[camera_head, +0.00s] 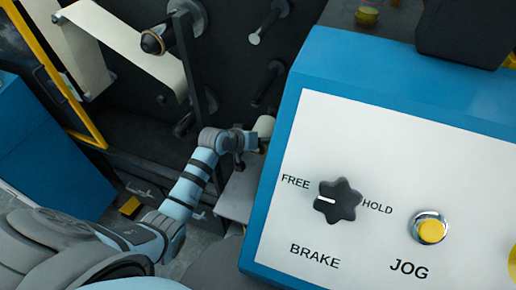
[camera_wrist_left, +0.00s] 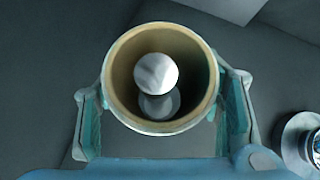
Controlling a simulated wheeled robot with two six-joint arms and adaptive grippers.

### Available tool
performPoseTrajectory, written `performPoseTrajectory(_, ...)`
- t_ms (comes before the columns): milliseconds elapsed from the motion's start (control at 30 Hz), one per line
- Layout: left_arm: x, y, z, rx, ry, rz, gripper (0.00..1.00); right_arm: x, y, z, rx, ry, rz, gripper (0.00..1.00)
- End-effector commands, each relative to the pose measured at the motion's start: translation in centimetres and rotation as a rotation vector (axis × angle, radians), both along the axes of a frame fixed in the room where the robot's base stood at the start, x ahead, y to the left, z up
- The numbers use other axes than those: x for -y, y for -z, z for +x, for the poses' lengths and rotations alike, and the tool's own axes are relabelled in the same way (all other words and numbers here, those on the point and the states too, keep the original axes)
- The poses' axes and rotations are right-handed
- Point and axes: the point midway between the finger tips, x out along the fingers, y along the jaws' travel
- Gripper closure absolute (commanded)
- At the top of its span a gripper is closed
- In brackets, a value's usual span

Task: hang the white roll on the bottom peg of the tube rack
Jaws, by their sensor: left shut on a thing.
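The white roll (camera_head: 265,127) is in my left gripper (camera_head: 250,140), beside the blue console's left edge. In the left wrist view I look into the end of the roll (camera_wrist_left: 110,88), with its tan core facing me. The gripper's fingers press on both sides of it. A peg with a pale round end (camera_wrist_left: 155,73) shows inside the core's opening, near its middle. How far the peg reaches into the core I cannot tell. The bottom peg is hidden there.
The blue console (camera_head: 300,100) with a white panel, brake knob (camera_head: 340,200) and jog button (camera_head: 430,229) stands close to the right of the gripper. A white web (camera_head: 120,40) runs over rollers at the upper left. A yellow frame (camera_head: 50,75) stands left.

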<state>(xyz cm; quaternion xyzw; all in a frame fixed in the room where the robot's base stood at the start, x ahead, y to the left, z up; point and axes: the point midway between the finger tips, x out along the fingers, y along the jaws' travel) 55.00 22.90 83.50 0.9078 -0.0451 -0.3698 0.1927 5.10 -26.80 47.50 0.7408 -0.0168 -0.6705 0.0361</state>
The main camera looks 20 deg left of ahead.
Motion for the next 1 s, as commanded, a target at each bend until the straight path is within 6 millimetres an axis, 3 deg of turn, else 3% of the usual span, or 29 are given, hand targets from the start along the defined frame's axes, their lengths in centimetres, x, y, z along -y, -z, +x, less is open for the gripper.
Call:
performPoseTrajectory(500, -0.2, 0.1, 4.1, 0.0, 0.001, -0.001, 0.73, 0.0, 2.5, 0.0, 0.0, 0.0, 0.0, 1.0)
performPoseTrajectory(1000, -0.2, -0.1, 4.5, 0.001, 0.001, 0.0, 0.73, 0.0, 2.6, 0.0, 0.0, 0.0, 0.0, 1.0)
